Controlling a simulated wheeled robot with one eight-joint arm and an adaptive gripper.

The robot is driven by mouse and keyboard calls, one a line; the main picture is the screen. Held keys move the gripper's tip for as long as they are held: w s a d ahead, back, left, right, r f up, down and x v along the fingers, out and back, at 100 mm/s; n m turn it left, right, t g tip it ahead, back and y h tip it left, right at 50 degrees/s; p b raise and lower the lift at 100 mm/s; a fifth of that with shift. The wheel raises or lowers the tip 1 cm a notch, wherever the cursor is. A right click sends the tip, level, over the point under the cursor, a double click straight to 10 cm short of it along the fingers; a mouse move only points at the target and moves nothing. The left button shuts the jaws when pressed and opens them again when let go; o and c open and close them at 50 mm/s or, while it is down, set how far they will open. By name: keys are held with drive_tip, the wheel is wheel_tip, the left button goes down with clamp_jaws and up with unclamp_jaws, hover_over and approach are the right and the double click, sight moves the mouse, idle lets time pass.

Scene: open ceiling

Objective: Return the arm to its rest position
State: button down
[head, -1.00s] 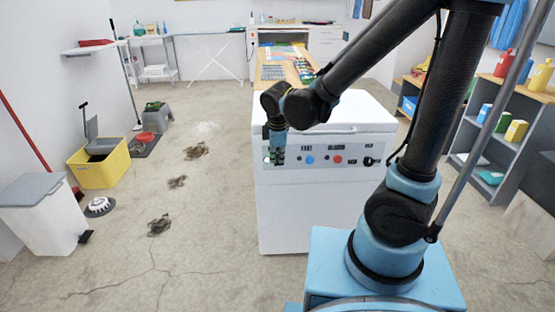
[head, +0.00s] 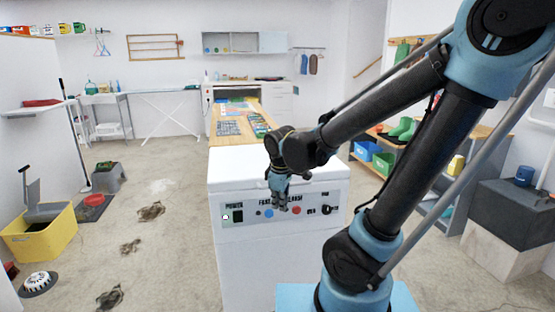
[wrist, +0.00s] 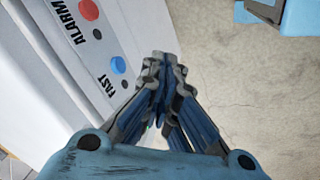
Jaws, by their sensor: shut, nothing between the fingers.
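My gripper (head: 281,203) hangs from my bent arm in front of the control panel (head: 258,213) of a white machine. In the wrist view my gripper (wrist: 163,65) has its blue and grey fingers together with nothing between them. The panel (wrist: 92,45) shows at the left there, with a red button, a blue button and the words ALARM and FAST. Open floor shows to the right of the fingers. I cannot tell exactly how far the fingertips are from the panel.
The white machine (head: 255,265) stands close ahead, with a wooden worktable (head: 240,138) behind it. Shelves (head: 460,178) stand at the right. A yellow mop bucket (head: 42,235) and a grey step stool (head: 107,177) stand at the left. The left floor has dark stains and free room.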

drive_tip(key=s+d+f+m, duration=0.1)
drive_tip(key=s+d+m, duration=0.4)
drive_tip(key=d, duration=0.4)
drive_tip(key=s+d+m, duration=0.5)
drive_tip(key=d+m, duration=0.3)
drive_tip(key=d, duration=0.1)
drive_tip(key=shift+s+d+f+m+g, duration=0.25)
drive_tip(key=shift+d+f+m+g, duration=0.05)
drive_tip(key=shift+d+f+g, duration=0.1)
